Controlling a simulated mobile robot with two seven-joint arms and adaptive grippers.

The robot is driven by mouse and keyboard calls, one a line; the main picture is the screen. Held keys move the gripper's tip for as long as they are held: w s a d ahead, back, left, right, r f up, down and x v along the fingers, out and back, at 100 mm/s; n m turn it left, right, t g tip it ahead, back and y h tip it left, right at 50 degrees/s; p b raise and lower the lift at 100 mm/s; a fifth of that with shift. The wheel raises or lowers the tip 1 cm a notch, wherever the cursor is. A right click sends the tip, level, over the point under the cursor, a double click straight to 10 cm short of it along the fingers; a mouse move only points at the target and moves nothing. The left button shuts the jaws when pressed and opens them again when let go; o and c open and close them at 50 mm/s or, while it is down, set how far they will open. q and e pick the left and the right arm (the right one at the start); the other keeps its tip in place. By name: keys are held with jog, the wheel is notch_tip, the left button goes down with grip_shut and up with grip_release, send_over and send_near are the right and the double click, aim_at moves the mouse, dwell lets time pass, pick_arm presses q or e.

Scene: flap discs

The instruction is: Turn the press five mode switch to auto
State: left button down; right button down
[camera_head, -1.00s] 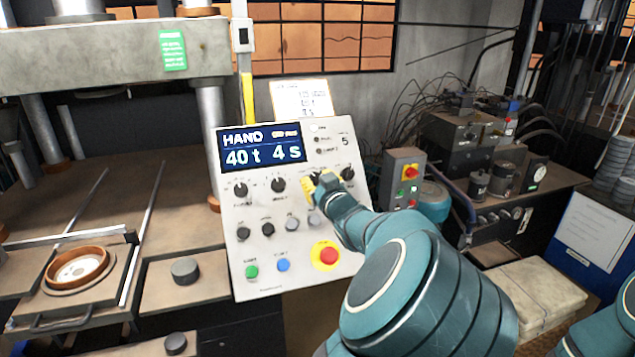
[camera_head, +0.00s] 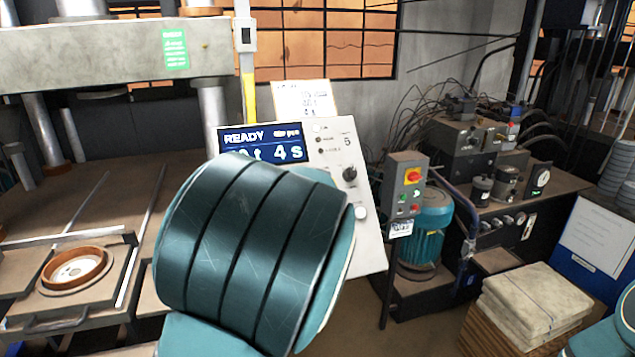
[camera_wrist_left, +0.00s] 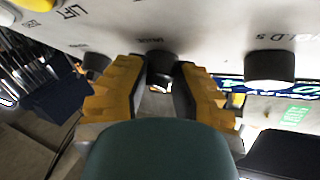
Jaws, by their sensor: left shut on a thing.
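The white press five control panel (camera_head: 338,150) is tilted, with a "5" at its upper right. Its blue display (camera_head: 290,135) reads READY and 4 s, the rest partly covered by my left arm. In the left wrist view, my left gripper (camera_wrist_left: 160,90) has its yellow fingers on both sides of a black knob, the mode switch (camera_wrist_left: 160,62), and is shut on it. The knob's small label is too blurred to read. My left arm hides this gripper and most of the panel in the head view. My right gripper is out of view.
In the wrist view, a black knob (camera_wrist_left: 270,66) marked HOLD s and another knob (camera_wrist_left: 97,62) flank the gripper. A grey box with a red button (camera_head: 405,180) stands right of the panel. The press table with a copper ring (camera_head: 75,268) is left.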

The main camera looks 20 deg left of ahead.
pick_arm(q)
jog(key=shift+a+m+h, duration=0.15)
jog(key=shift+m+h, duration=0.35)
jog(key=shift+m, duration=0.2)
jog(key=c, duration=0.8)
grip_release()
jog(key=shift+o, duration=0.9)
jog(key=shift+w+f, duration=0.1)
jog(key=shift+w, duration=0.05)
jog(key=shift+s, duration=0.5)
jog(key=v, duration=1.1)
jog(key=shift+s, duration=0.1)
